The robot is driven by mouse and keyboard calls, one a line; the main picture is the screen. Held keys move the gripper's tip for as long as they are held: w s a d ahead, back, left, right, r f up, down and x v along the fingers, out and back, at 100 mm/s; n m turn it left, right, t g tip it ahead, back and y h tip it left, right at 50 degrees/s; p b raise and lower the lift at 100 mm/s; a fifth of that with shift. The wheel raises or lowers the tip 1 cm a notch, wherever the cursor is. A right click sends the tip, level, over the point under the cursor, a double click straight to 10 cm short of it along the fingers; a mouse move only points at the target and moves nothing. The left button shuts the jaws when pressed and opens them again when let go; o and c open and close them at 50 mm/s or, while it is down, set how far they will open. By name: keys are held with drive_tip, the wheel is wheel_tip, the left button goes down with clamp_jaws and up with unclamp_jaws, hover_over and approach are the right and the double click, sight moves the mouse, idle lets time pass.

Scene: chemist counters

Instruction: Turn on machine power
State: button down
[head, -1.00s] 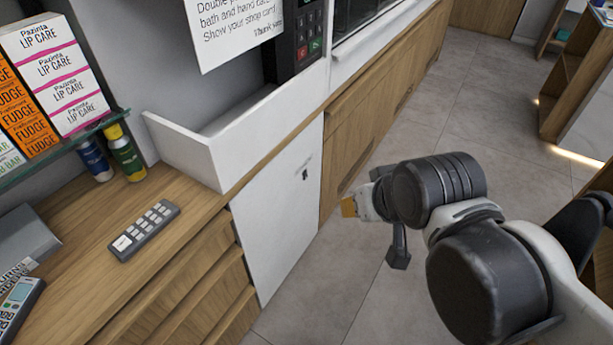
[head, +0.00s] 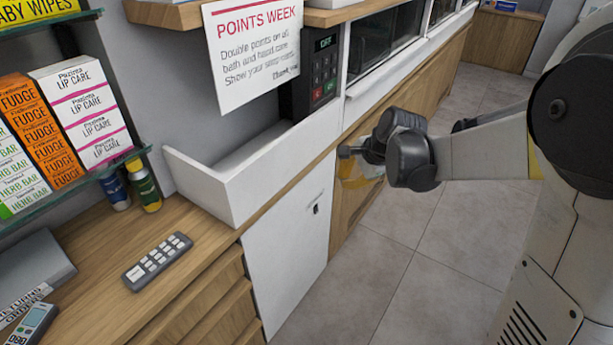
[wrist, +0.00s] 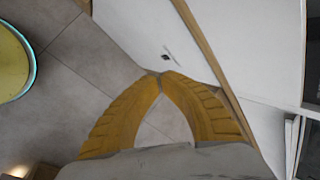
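A black machine panel (head: 313,78) stands upright behind the white tray-like ledge. It has a small display at its top that seems to read "OFF", a keypad, and red and green keys at the bottom. The hanging paper sign covers part of its left side. My gripper (head: 345,152) is in front of the wooden cabinet fronts, to the right of and below the panel, apart from it. In the wrist view its yellow fingers (wrist: 161,74) meet at the tips with nothing between them. The panel cannot be made out in the wrist view.
A white ledge (head: 232,201) with raised walls lies below the panel. The "POINTS WEEK" sign (head: 250,55) hangs beside it. A grey remote-like keypad (head: 157,260) lies on the wooden counter. A white door (head: 290,245) has a small dark fitting.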

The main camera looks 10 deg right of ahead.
sight(316, 209)
drive_tip(key=w+d+f+m+y, duration=0.1)
drive_tip(key=w+d+f+m, duration=0.1)
drive_tip(key=f, duration=0.6)
drive_tip(key=w+d+f+m+y+p, duration=0.1)
drive_tip(key=w+f+m, duration=0.3)
drive_tip(key=f+m, duration=0.2)
drive_tip(key=w+d+f+m, duration=0.2)
drive_tip(key=w+f+m, duration=0.2)
drive_tip(key=f, duration=0.6)
drive_tip(key=shift+d+y+p, duration=0.3)
drive_tip(key=shift+y+p, duration=0.05)
drive_tip(key=shift+y, duration=0.05)
drive_tip(key=shift+w+a+r+b+x, duration=0.25)
drive_tip(key=shift+b+x, duration=0.7)
drive_tip(key=shift+x, duration=1.2)
drive_tip(key=shift+w+a+r+b+x, duration=0.25)
drive_tip(key=shift+b+x, duration=0.75)
drive_tip(key=shift+x, duration=1.15)
drive_tip(key=shift+w+a+r+b+x, duration=0.25)
drive_tip(key=shift+b+x, duration=0.7)
drive_tip(key=shift+x, duration=1.2)
drive_tip(key=shift+s, duration=0.1)
